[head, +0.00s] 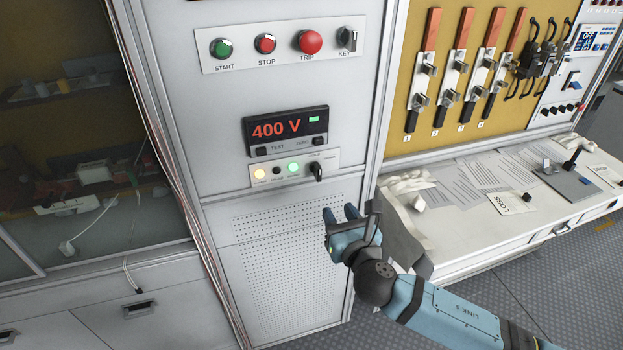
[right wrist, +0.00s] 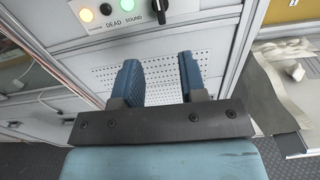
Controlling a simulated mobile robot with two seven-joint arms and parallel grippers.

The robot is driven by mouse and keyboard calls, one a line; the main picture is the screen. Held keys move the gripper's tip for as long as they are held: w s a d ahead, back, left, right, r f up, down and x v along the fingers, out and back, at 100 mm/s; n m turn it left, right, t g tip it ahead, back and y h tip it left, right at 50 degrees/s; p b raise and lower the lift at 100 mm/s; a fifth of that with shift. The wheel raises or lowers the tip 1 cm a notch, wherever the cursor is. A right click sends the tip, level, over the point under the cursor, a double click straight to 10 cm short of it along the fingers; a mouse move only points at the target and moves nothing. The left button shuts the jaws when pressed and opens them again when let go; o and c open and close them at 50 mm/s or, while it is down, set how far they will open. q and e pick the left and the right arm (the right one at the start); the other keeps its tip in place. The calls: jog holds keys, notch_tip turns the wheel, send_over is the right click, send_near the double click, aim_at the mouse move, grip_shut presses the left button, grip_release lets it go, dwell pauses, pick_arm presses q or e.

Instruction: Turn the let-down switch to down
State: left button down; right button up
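The small white panel (head: 290,172) below the 400 V display carries a black rotary knob (head: 316,171) at its right end, which looks like the let-down switch. Its lettering is too small to read in the head view. The knob also shows at the top of the right wrist view (right wrist: 159,11), its pointer roughly upright. My right gripper (head: 338,213) is below and slightly right of the knob, in front of the perforated panel. In the right wrist view its two blue fingers (right wrist: 158,78) are apart with nothing between them. My left gripper is not in view.
The panel also has lit yellow and green lamps. Above are the 400 V display (head: 285,127) and a row of START, STOP, TRIP and KEY controls (head: 283,43). A white counter (head: 470,200) with papers stands at right, a glass-fronted cabinet (head: 80,130) at left.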

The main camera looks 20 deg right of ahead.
aim_at(320, 177)
jog(key=w+p, duration=0.1)
jog(key=w, duration=1.3)
jog(key=shift+a+r, duration=0.1)
jog(key=shift+a, duration=0.05)
jog(key=shift+s, duration=0.1)
jog(key=shift+c, duration=0.4)
jog(key=c, duration=0.5)
